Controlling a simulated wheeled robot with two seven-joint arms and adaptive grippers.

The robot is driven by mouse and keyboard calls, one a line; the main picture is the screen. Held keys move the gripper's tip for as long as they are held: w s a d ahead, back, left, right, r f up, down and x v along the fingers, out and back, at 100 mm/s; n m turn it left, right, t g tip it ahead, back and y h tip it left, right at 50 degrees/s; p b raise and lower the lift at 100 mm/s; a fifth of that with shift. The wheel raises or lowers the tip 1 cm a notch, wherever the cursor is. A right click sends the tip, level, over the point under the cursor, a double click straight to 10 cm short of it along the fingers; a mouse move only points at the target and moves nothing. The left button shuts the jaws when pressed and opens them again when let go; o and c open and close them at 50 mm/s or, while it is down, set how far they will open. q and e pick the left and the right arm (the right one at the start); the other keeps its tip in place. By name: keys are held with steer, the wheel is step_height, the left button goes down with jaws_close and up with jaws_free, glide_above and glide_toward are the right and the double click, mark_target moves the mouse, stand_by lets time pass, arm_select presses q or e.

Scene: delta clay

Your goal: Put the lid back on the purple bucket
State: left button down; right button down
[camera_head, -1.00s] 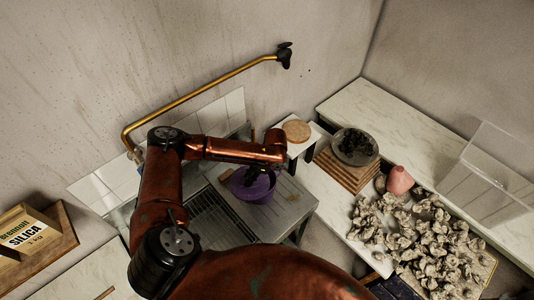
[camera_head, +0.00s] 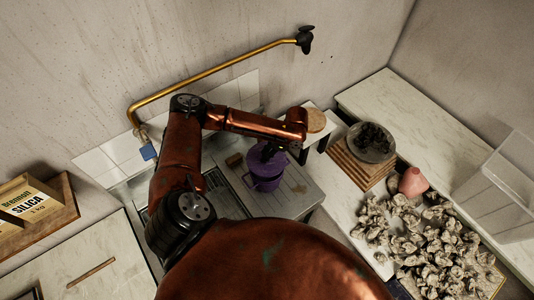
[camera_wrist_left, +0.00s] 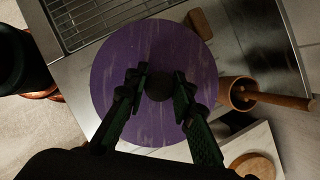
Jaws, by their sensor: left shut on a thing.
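My left gripper (camera_wrist_left: 158,82) is shut on the dark knob of the purple lid (camera_wrist_left: 185,48), a flat round disc that fills the middle of the left wrist view. In the head view the gripper (camera_head: 268,152) points down with the lid (camera_head: 266,163) beneath it. The purple bucket (camera_head: 264,184) stands on the grey draining surface directly below the lid. The lid looks close above the bucket's top; whether they touch is not clear. In the left wrist view the lid hides the bucket. My right gripper is not in view.
A wooden block (camera_head: 234,160) lies beside the bucket. A small pot (camera_wrist_left: 238,92) with a wooden handle stands near the lid's edge. A ribbed drain (camera_head: 222,197) is left of the bucket. A brass pipe (camera_head: 215,72) crosses the wall behind. Clay pieces (camera_head: 420,235) lie on the right.

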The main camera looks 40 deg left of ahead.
arm_select(q)
steer(key=shift+f+b, duration=1.95)
steer(key=shift+b, duration=0.4)
steer(key=shift+f, duration=0.95)
steer(key=shift+p, duration=0.6)
steer(key=shift+p, duration=0.7)
